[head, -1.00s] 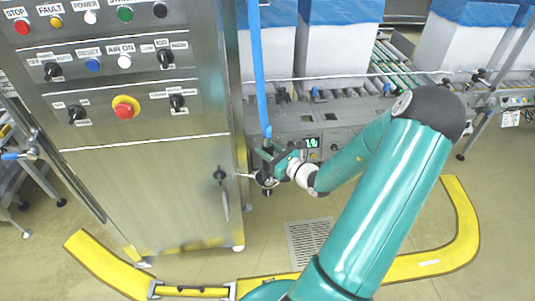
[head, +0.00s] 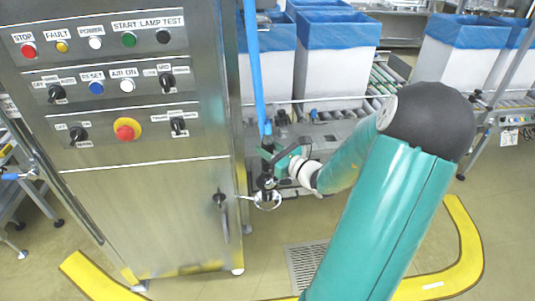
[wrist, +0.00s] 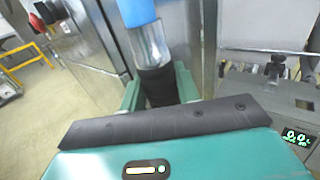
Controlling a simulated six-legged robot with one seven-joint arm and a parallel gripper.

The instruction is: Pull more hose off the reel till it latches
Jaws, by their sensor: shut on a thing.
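A blue hose (head: 254,70) runs down from above the top edge of the head view, beside the steel cabinet, and looks taut and nearly straight. It ends in a clear or metallic collar (wrist: 149,42) above a black grip (wrist: 158,85). My gripper (head: 268,165) is shut around this black grip; its teal fingers (wrist: 187,84) lie on both sides in the wrist view. A thin metal ring (head: 267,201) on a rod from the cabinet is at the hose's lower end; whether the end sits inside it is unclear. The reel is out of view.
The steel control cabinet (head: 150,215) stands close left of my gripper. A roller conveyor with blue-lined white boxes (head: 336,62) lies behind. A grey machine with a green display (wrist: 296,137) is to the right. Yellow floor edging (head: 95,277) surrounds the open floor.

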